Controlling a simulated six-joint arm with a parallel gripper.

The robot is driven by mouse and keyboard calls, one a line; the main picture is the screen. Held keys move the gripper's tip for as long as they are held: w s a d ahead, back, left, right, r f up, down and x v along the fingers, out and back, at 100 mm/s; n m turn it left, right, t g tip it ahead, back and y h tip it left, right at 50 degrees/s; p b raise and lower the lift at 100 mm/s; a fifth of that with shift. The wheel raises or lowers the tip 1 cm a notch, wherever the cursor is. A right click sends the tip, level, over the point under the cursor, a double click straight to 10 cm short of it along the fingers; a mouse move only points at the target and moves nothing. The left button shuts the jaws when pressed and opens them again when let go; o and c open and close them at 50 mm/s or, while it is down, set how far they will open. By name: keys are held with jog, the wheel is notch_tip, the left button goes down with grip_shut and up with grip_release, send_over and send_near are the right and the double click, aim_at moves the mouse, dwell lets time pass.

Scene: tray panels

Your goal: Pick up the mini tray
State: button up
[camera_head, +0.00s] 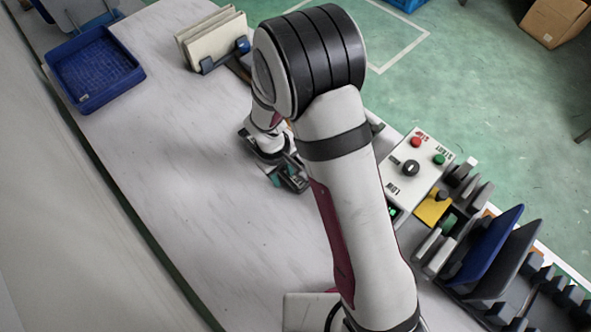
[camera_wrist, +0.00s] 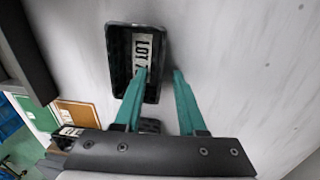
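The mini tray is a small black rectangular tray (camera_wrist: 112,45) with a white label reading "LOT" inside. It lies on the pale worktop in the wrist view. My gripper (camera_wrist: 160,72) has two teal fingers, apart with a gap between them. In the picture, the left fingertip overlaps the tray's inside and the right fingertip is just right of its right wall. I cannot tell how deep the fingertips are or whether they touch the wall. In the head view my gripper is low over the worktop, and the mini tray cannot be made out clearly beside it.
A blue tray (camera_head: 92,68) sits at the upper left of the worktop (camera_head: 165,150). Upright cream panels (camera_head: 212,40) stand at the back. A button box (camera_head: 412,168) and a rack with a blue panel (camera_head: 486,246) line the right edge. The worktop's middle is clear.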

grip_shut()
dwell(1.4)
